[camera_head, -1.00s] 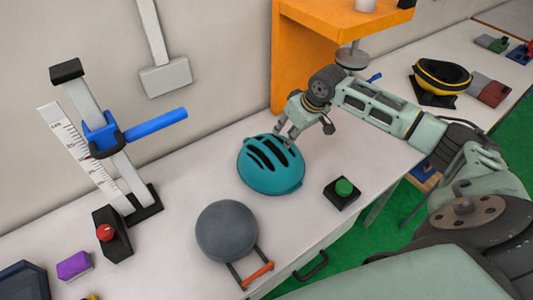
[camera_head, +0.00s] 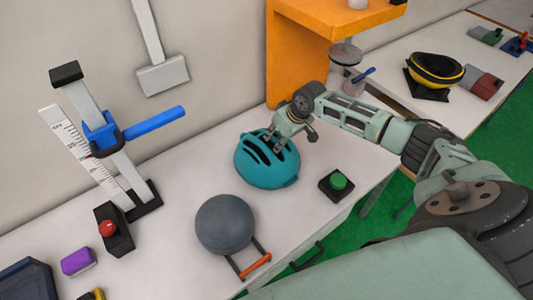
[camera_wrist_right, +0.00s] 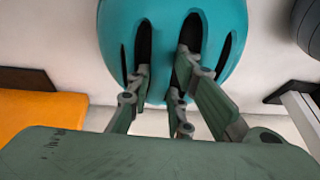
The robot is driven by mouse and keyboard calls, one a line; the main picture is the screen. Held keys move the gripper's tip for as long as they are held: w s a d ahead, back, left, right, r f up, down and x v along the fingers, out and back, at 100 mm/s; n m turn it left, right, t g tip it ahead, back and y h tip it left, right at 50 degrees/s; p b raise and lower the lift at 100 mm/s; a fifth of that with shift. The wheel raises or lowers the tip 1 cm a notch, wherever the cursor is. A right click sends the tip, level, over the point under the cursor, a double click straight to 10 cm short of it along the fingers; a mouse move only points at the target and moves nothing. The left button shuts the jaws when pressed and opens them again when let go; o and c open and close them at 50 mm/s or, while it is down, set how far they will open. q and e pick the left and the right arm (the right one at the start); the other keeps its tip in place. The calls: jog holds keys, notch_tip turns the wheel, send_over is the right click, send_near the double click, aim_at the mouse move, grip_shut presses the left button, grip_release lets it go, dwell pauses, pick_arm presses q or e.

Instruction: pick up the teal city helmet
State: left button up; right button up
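The teal city helmet (camera_head: 267,172) rests on the white workbench in the head view, its dark vents facing up. My right gripper (camera_head: 270,140) is at its upper side. In the right wrist view, the helmet (camera_wrist_right: 225,22) fills the top middle. The fingertips of my right gripper (camera_wrist_right: 163,78) sit in two neighbouring vents, one on each side of a teal rib, and look closed on that rib. The parts of the tips inside the vents are hidden. The helmet does not look lifted. My left gripper is in neither view.
A grey ball device with an orange handle (camera_head: 225,224) stands in front of the helmet. A green button box (camera_head: 339,182) is to its right. A measuring stand with a blue arm (camera_head: 110,140) is at left, and an orange frame (camera_head: 293,65) is behind.

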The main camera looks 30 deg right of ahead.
grip_shut()
jog(key=shift+w+d+r+b, duration=0.15)
jog(key=shift+r+b, duration=0.15)
jog(key=shift+r, duration=0.3)
notch_tip(320, 180, up, 3)
jog(key=shift+f+b, duration=0.1)
jog(key=shift+b, duration=0.6)
pick_arm(q)
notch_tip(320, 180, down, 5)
jog(key=b, duration=0.3)
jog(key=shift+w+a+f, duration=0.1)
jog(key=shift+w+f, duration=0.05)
pick_arm(e)
jog(key=s+d+r, duration=0.5)
jog(key=s+r, duration=0.2)
jog(key=s, duration=0.3)
jog(key=shift+s+d, duration=0.15)
jog(key=shift+d, duration=0.15)
